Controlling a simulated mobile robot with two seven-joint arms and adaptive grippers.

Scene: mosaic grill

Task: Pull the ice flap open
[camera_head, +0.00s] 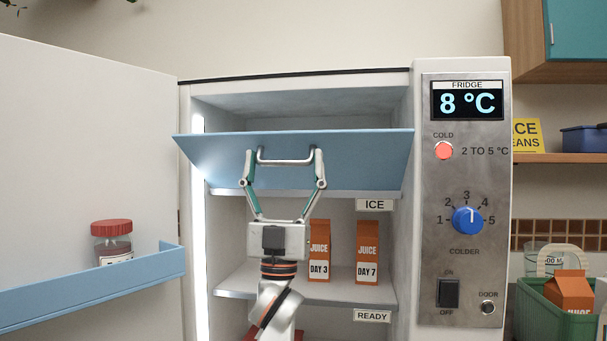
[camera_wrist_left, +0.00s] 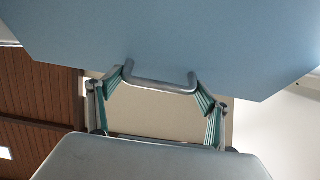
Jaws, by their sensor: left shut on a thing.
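The ice flap (camera_head: 365,155) is a light blue panel at the top of the open fridge, above the ICE label (camera_head: 374,204). My left gripper (camera_head: 285,158) is shut on the handle, one fingertip at each end. In the left wrist view the flap (camera_wrist_left: 170,40) fills the top and the handle (camera_wrist_left: 160,85) sits between the fingertips. My right gripper is not in view.
The fridge door (camera_head: 85,150) stands open at the left, with a blue shelf and a red-lidded jar (camera_head: 112,243). Two juice cartons (camera_head: 367,252) stand on the shelf below the flap. A control panel (camera_head: 463,200) reads 8 °C. A green crate (camera_head: 540,310) is at the right.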

